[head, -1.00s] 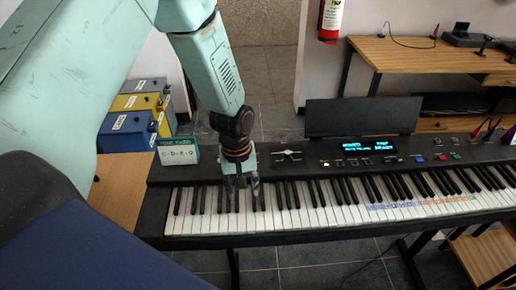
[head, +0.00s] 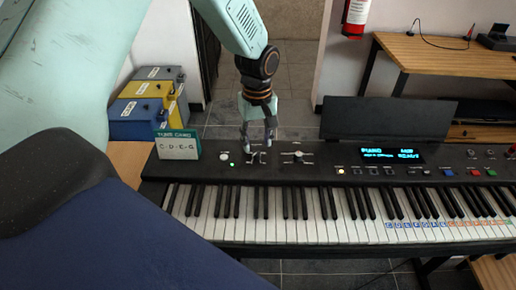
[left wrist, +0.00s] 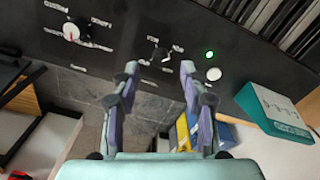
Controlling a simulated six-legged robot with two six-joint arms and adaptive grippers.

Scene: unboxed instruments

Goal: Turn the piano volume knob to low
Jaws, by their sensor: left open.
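My left gripper (head: 258,145) is open, pointing down at the piano's control panel (head: 325,173). Its fingertips are close above a small dark knob (head: 257,158), partly hidden by the fingers in the head view. In the left wrist view this knob (left wrist: 160,55) has a light pointer mark and lies between and just beyond the two spread fingertips (left wrist: 159,70). I cannot tell whether they touch it. A second knob (head: 298,156) sits to its right; in the left wrist view it is pale with a red mark (left wrist: 72,32). The knob labels are too small to read surely. My right gripper is not in view.
A white button (head: 224,156) and a lit green lamp (head: 232,165) lie left of the dark knob. A green-and-white tune card (head: 178,145) stands at the panel's left end. The lit display (head: 392,155) is farther right; the keys (head: 300,228) run along the front.

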